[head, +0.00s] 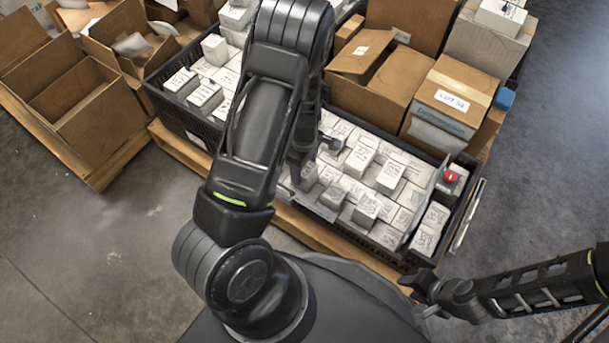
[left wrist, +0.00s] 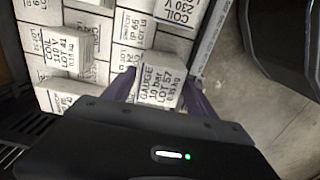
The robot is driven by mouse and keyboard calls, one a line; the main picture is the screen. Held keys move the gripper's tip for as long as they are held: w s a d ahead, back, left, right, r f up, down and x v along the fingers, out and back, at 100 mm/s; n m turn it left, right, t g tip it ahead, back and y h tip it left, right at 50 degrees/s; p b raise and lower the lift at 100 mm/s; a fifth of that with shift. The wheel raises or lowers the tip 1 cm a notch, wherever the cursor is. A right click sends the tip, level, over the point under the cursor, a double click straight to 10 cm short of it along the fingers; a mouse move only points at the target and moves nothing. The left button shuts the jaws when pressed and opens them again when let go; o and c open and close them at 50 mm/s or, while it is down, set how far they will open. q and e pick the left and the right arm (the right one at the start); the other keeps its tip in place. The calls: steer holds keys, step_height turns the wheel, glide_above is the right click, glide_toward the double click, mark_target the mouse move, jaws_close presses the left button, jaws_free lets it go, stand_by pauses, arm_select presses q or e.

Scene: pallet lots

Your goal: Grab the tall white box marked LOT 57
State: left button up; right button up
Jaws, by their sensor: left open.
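The tall white box marked LOT 57 (left wrist: 158,86) shows in the left wrist view, with GAUGE and 10 bar printed on its top. It stands higher than the boxes around it. My left gripper (left wrist: 158,92) is open, with one finger on each side of this box; contact cannot be told. In the head view my left gripper (head: 314,160) is low over the left part of the right-hand black crate (head: 400,258), and my arm hides part of the boxes there. My right gripper (head: 416,296) is at the lower right, empty, fingers apart.
Several similar white boxes (head: 390,178) crowd the crate, including a LOT 41 box (left wrist: 68,45). A red-topped item (head: 450,177) is at its right end. Open cardboard boxes (head: 85,95) stand left, and a carton (head: 452,100) stands behind. Bare floor lies at the right.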

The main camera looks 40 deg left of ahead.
arm_select(q)
step_height(320, 180, down, 4)
steer(key=shift+f+b, duration=0.1)
steer(key=shift+b, duration=0.75)
arm_select(e)
steer(key=f, duration=0.2)
steer(key=shift+w+f, duration=0.2)
steer(key=shift+f, duration=0.1)
arm_select(q)
steer(key=shift+c, duration=0.2)
jaws_close()
